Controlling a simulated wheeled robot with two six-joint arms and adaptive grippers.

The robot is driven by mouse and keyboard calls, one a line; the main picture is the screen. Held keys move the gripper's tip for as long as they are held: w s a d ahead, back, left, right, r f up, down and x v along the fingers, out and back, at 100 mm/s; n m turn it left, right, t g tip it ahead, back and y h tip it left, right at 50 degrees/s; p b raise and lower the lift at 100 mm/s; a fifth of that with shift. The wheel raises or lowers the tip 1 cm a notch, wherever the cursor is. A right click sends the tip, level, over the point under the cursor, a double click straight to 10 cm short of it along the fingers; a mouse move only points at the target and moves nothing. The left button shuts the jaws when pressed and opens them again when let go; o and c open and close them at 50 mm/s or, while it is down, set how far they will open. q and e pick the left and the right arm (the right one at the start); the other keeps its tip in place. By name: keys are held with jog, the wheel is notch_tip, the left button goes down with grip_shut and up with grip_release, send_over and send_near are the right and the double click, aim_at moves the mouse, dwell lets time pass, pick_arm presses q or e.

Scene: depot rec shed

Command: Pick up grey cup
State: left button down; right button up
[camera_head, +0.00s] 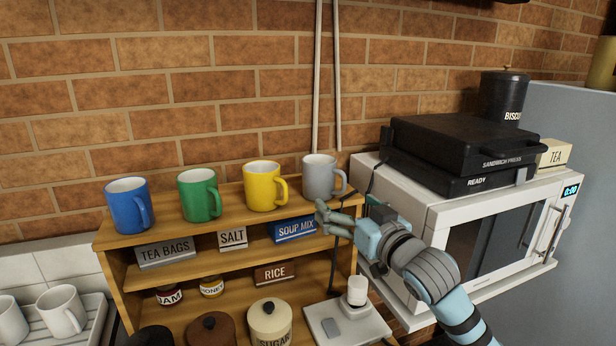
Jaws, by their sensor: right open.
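The grey cup (317,178) stands upright at the right end of the wooden shelf's (233,202) top board. Its handle points right. My right gripper (330,215) comes in from the lower right and is open and empty. In the picture its fingers are just below the cup, in front of the shelf's upper right corner. I cannot tell the exact gap in depth, but the fingers are not around the cup. My left gripper is out of view.
Yellow (261,188), green (197,197) and blue (126,207) cups stand left of the grey one. A white microwave (450,212) bearing a sandwich press (455,145) is close on the right. A cable hangs between shelf and microwave. The brick wall is behind.

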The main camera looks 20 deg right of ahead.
aim_at(326, 181)
jog(key=w, duration=0.4)
jog(key=w+r, duration=0.1)
jog(key=w, duration=0.1)
jog(key=shift+a, duration=0.2)
jog(key=w, duration=0.7)
jog(key=shift+d+p, duration=0.35)
jog(key=shift+d, duration=0.05)
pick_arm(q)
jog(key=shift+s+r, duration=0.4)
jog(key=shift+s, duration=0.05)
pick_arm(e)
jog(key=shift+a, duration=0.1)
jog(key=shift+c, duration=0.6)
jog(key=c, duration=1.4)
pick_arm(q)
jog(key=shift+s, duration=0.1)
pick_arm(e)
jog(key=shift+c, duration=0.2)
jog(key=shift+r, duration=0.2)
